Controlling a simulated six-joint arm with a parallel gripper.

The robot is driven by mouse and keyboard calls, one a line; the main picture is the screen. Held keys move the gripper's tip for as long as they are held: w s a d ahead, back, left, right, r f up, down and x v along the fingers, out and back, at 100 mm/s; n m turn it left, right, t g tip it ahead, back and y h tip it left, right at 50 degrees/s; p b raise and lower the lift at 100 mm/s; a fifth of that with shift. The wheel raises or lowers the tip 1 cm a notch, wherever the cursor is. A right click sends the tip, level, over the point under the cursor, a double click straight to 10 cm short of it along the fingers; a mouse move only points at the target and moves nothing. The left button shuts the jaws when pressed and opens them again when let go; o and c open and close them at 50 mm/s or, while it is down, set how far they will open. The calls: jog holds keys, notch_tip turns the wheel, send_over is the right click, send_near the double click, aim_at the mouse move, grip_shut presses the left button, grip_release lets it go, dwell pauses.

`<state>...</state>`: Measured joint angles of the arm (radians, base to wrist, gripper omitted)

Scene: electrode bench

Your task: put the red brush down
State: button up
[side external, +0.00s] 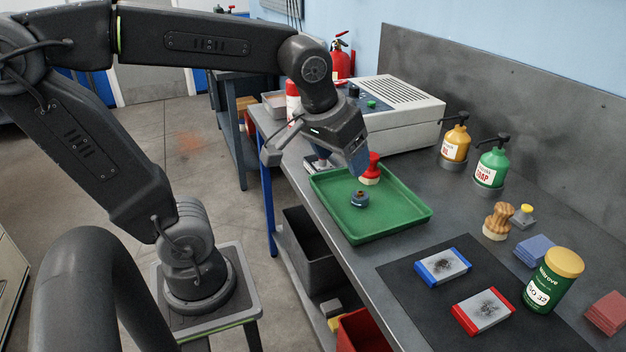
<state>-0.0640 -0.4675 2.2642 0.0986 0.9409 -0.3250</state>
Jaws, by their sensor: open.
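The red brush (372,172) stands upright in the green tray (385,227), near the tray's far side, with its pale bristles down. My gripper (358,165) is open above the tray, just left of the red brush. Its fingers partly overlap the brush in this view, so I cannot tell whether they touch it. A small blue-grey round part (359,199) lies in the tray in front of the brush.
A wooden brush (497,221) stands right of the tray. A dark mat (430,304) holds a blue-ended block (443,266) and a red-ended block (482,310). A green canister (552,283), a soap bottle (491,164) and a yellow bottle (455,143) stand on the bench. A white machine (400,110) stands behind the tray.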

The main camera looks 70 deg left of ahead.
jog(key=s+d+f+m+t+h, duration=0.1)
jog(key=s+d+f+m, duration=0.1)
jog(key=s, duration=0.4)
jog(key=shift+s+d+m, duration=0.2)
jog(key=shift+d+m, duration=0.35)
jog(key=shift+m, duration=0.45)
